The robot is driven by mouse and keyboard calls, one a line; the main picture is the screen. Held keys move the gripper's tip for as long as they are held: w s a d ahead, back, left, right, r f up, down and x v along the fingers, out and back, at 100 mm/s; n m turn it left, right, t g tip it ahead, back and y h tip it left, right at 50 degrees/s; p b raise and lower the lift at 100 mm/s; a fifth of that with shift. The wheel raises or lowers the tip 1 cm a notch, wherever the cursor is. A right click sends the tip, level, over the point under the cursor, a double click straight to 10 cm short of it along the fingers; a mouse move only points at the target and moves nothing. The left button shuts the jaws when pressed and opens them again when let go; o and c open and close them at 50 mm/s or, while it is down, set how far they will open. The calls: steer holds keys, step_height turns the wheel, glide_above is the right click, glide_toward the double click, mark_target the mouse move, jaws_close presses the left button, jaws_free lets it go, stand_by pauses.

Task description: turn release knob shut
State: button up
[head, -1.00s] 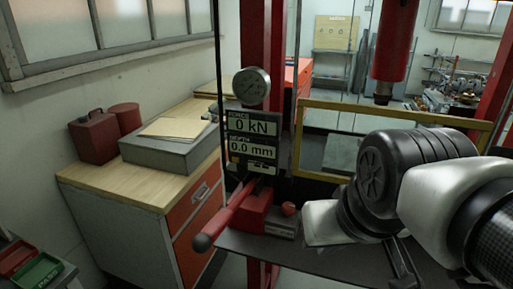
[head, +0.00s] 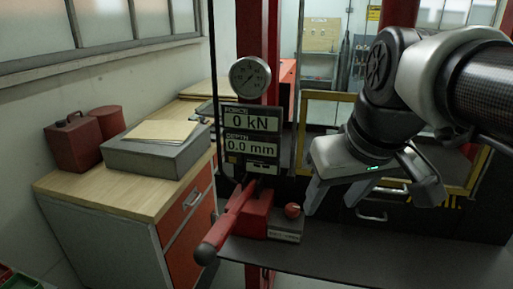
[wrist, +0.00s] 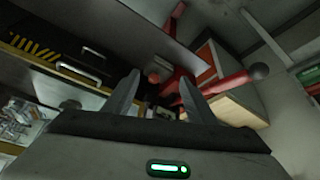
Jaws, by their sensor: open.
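The release knob (head: 292,210) is a small red ball on a grey labelled block, beside the red pump body on the press. My gripper (head: 332,206) is open and empty, just right of the knob in the head view, with its fingers pointing down. In the wrist view, the knob (wrist: 154,77) shows between the tips of my open gripper (wrist: 158,78), beyond them. I see no contact with it. The knob's turn position cannot be told.
A red pump lever (head: 228,225) with a dark end sticks out left of the knob. A display panel (head: 250,143) reading 0 kN and 0.0 mm and a round gauge (head: 250,77) stand above. A workbench (head: 110,203) is at left.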

steer(key=w+d+f+n+b, duration=0.1)
steer(key=w+d+n+b, duration=0.2)
steer(key=w+b, duration=0.4)
steer(key=n+g+y+b, duration=0.2)
steer(key=n+y+b, duration=0.1)
steer(key=n+b, duration=0.15)
glide_toward(294, 207)
steer(key=b+x, duration=0.4)
steer(key=x, duration=0.4)
steer(key=shift+a+f+b, duration=0.1)
steer(key=shift+f+b, duration=0.15)
steer(key=shift+b, duration=0.15)
steer(key=c, duration=1)
